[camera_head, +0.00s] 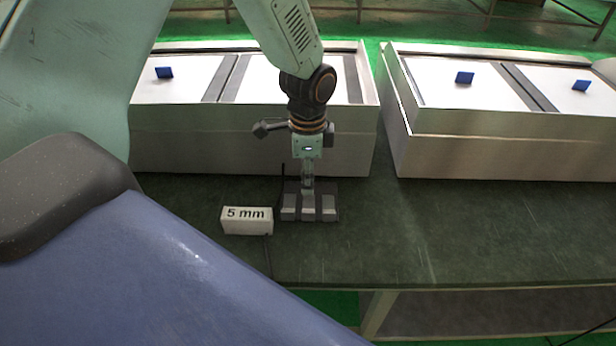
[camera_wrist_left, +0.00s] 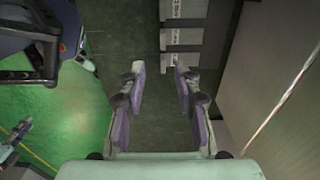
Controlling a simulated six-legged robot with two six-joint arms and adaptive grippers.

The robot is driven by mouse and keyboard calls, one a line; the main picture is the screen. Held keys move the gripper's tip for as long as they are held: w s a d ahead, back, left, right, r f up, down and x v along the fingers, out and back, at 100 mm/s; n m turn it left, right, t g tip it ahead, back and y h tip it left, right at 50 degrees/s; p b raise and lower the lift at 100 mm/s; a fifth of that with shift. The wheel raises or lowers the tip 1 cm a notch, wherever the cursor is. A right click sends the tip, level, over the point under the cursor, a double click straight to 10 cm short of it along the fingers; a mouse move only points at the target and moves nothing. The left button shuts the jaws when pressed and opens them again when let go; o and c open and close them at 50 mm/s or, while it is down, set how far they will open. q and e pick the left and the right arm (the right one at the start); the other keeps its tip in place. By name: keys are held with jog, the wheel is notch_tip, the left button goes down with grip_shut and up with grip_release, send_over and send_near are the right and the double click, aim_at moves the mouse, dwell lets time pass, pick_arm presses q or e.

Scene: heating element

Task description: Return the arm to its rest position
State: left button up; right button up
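My left arm comes down from the top of the head view, with its gripper (camera_head: 308,182) just above or behind a grey block with several sections (camera_head: 309,208) on the dark green table. In the left wrist view the gripper (camera_wrist_left: 160,70) has its two purple-padded fingers apart, with nothing between them. The sectioned grey block (camera_wrist_left: 183,38) lies beyond the fingertips there, and I see no contact with it.
A white "5 mm" label block (camera_head: 246,220) stands left of the grey block. Two large pale boxes, left (camera_head: 250,150) and right (camera_head: 490,157), with blue tabs on top stand behind. The table (camera_head: 450,230) is clear at the right front.

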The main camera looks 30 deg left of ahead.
pick_arm(q)
jog(key=s+d+f+n+t, duration=0.1)
jog(key=f+n, duration=0.1)
jog(key=n, duration=0.1)
jog(key=s+d+f+n+t, duration=0.1)
jog(key=s+d+f+n, duration=0.1)
jog(key=f+n, duration=0.1)
jog(key=s+d+f+n+t+h, duration=0.1)
jog(key=d+f+n, duration=0.1)
jog(key=n, duration=0.1)
jog(key=shift+s+f+t, duration=0.25)
jog(key=shift+s+t, duration=0.05)
jog(key=s+f+n, duration=0.1)
jog(key=s, duration=0.2)
jog(key=s+f+n, duration=0.1)
jog(key=s, duration=0.2)
jog(key=s+f+n, duration=0.1)
jog(key=s+f, duration=0.1)
jog(key=s, duration=0.1)
jog(key=shift+s+d+y, duration=0.15)
jog(key=shift+d+y, duration=0.05)
jog(key=shift+y, duration=0.1)
jog(key=s+f+g, duration=0.3)
jog(key=s, duration=1)
jog(key=shift+s+f+g, duration=0.3)
jog(key=shift+s, duration=0.1)
jog(key=shift+s, duration=0.1)
